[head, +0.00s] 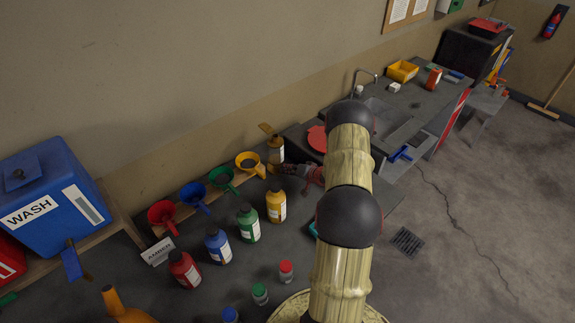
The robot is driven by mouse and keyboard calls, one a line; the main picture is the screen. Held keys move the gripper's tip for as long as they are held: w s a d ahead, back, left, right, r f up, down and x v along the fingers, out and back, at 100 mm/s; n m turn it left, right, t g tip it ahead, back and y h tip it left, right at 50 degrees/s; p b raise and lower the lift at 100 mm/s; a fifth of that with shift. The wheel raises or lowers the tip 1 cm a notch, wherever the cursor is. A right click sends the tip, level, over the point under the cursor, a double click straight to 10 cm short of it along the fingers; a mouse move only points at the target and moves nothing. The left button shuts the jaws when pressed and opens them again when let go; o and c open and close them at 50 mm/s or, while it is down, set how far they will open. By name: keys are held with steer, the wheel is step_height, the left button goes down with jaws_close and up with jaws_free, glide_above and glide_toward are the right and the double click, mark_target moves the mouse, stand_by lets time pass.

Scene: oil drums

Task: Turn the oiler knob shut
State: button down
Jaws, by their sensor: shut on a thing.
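My gripper (283,168) reaches in from the right at the back of the bench, its dark fingers shut at the lower part of an upright amber container (276,151). This container has a pale label and a tan flat piece (268,130) at its top. What the fingers hold is too small and partly covered to make out; I cannot tell which part is the oiler knob. My arm hides the area to the right of the gripper.
Red (162,214), blue (193,194), green (222,178) and yellow (248,161) funnels line the back ledge. Red (184,268), blue (217,246), green (248,224) and yellow (276,206) bottles stand before them. A blue WASH box (60,185) is left. A sink bench (425,100) is right.

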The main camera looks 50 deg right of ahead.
steer(key=shift+d+m+y+p, duration=0.15)
steer(key=shift+m+y+p, duration=0.2)
steer(key=shift+p, duration=0.3)
steer(key=c, duration=1.7)
jaws_free()
steer(key=shift+c, duration=0.2)
